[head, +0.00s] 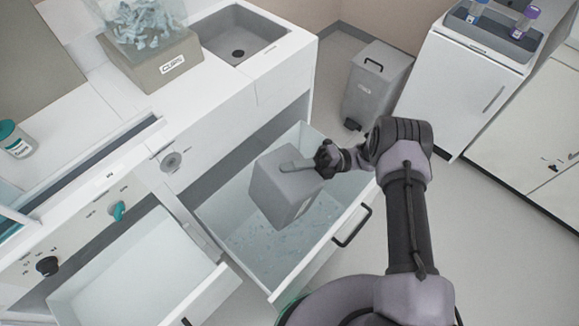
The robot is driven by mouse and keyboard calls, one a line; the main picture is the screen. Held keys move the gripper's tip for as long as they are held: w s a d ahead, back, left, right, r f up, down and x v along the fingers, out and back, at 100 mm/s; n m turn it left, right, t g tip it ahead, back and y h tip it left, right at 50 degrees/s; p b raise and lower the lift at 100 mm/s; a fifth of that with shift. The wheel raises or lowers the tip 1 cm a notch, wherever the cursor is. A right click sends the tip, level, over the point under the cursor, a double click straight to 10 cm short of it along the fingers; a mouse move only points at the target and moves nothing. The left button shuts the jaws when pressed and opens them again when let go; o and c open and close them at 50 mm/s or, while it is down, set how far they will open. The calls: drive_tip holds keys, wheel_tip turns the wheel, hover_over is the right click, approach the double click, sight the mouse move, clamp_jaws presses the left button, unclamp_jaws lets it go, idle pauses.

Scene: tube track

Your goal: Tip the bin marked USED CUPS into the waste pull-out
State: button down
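A grey box-shaped bin (283,193) hangs tilted over the open waste pull-out (340,222). A small pale label shows low on its side, but I cannot read it. My gripper (316,163) is at the bin's upper right, shut on the grey tab at its top edge. The bin's opening and inside are hidden from this view. The pull-out is a deep white drawer with a black handle, and small bluish bits lie scattered on its floor.
A second open drawer (140,268) at lower left looks empty. On the counter stand a box marked CUPS (160,66) and a sink (240,38). A grey lidded bin (375,85) stands on the floor behind. A white cabinet (455,85) is at right; floor between is clear.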

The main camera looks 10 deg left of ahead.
sight(279, 174)
drive_tip(key=shift+r+p, duration=1.25)
drive_tip(key=shift+r, duration=0.85)
drive_tip(key=shift+s, duration=0.1)
drive_tip(key=shift+s+a+h+p, duration=0.2)
drive_tip(key=shift+h+p, duration=0.1)
drive_tip(key=shift+p, duration=0.2)
drive_tip(key=s+h+p, duration=0.1)
drive_tip(key=a+f+n+t+h+p, duration=0.1)
drive_tip(key=p, duration=0.1)
drive_tip(key=shift+s+a+f+n+p, duration=0.2)
drive_tip(key=shift+s+n+p, duration=0.1)
drive_tip(key=shift+s, duration=0.1)
drive_tip(key=shift+s+a+f+t+h+p, duration=0.2)
drive_tip(key=shift+s+f+t+h+p, duration=0.1)
drive_tip(key=shift+f+t+h, duration=0.15)
drive_tip(key=shift+r, duration=0.1)
